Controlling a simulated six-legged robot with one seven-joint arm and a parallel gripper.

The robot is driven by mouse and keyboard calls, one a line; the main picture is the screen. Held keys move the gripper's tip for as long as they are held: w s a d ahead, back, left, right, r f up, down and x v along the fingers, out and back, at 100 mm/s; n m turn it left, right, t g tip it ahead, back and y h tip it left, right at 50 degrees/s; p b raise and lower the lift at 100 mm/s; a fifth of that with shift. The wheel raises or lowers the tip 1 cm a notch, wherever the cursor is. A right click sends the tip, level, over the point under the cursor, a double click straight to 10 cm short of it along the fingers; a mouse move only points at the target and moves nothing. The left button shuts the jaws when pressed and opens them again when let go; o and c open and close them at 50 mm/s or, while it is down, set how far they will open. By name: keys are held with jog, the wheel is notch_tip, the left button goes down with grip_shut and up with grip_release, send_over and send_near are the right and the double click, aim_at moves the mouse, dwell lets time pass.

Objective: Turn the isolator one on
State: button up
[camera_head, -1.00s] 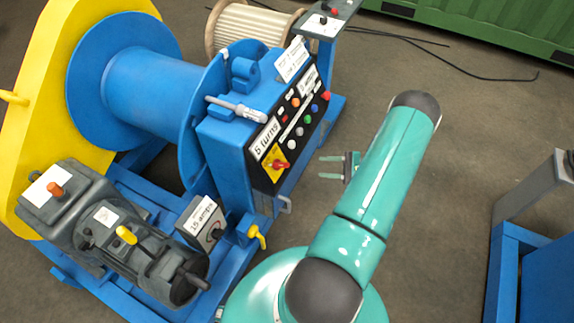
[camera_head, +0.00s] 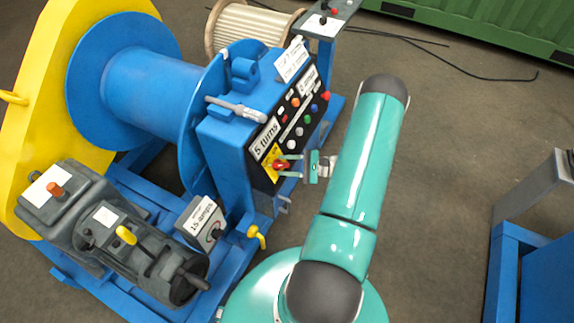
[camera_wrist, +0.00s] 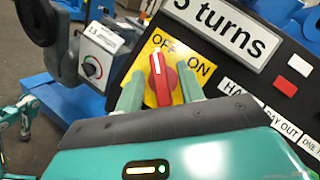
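The isolator is a red rotary knob (camera_wrist: 161,80) on a yellow plate (camera_wrist: 187,60) marked OFF and ON, at the lower left of the black control panel. In the wrist view the knob's white line points up, nearer the word OFF. My gripper (camera_wrist: 161,92) has one green finger on each side of the knob, with gaps visible, so it is open around it. In the head view my gripper (camera_head: 287,167) reaches the knob (camera_head: 280,165) from the right. Whether the fingertips touch the knob cannot be told.
A "5 turns" label (camera_wrist: 226,27) sits above the plate. Coloured buttons (camera_head: 302,118) lie farther along the panel. A grey box with a dial (camera_head: 203,222) and a yellow lever (camera_head: 257,237) stand lower left. Open floor (camera_head: 450,140) lies to the right.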

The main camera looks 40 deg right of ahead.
jog(key=shift+c, duration=0.5)
grip_shut()
jog(key=shift+m+t, duration=0.3)
jog(key=shift+m, duration=0.1)
jog(key=m+t+h, duration=0.1)
jog(key=m, duration=0.1)
jog(key=m+t, duration=0.1)
jog(key=m, duration=0.1)
jog(key=shift+s+h, duration=0.1)
jog(key=shift+h, duration=0.3)
jog(key=m+t+h, duration=0.1)
jog(key=m+h, duration=0.1)
jog(key=m, duration=0.2)
jog(key=m+t+h, duration=0.2)
jog(key=m, duration=0.2)
jog(key=shift+a, duration=0.15)
jog(key=m+h, duration=0.2)
jog(key=m, duration=0.1)
jog(key=m+h, duration=0.2)
jog(key=m, duration=0.1)
jog(key=shift+a+m+h, duration=0.1)
jog(key=shift+m+h, duration=0.3)
jog(key=m+h, duration=0.1)
jog(key=m, duration=0.1)
jog(key=m+h, duration=0.2)
jog(key=m, duration=0.1)
jog(key=shift+m+g, duration=0.3)
jog(key=shift+a+h, duration=0.1)
jog(key=shift+h, duration=0.2)
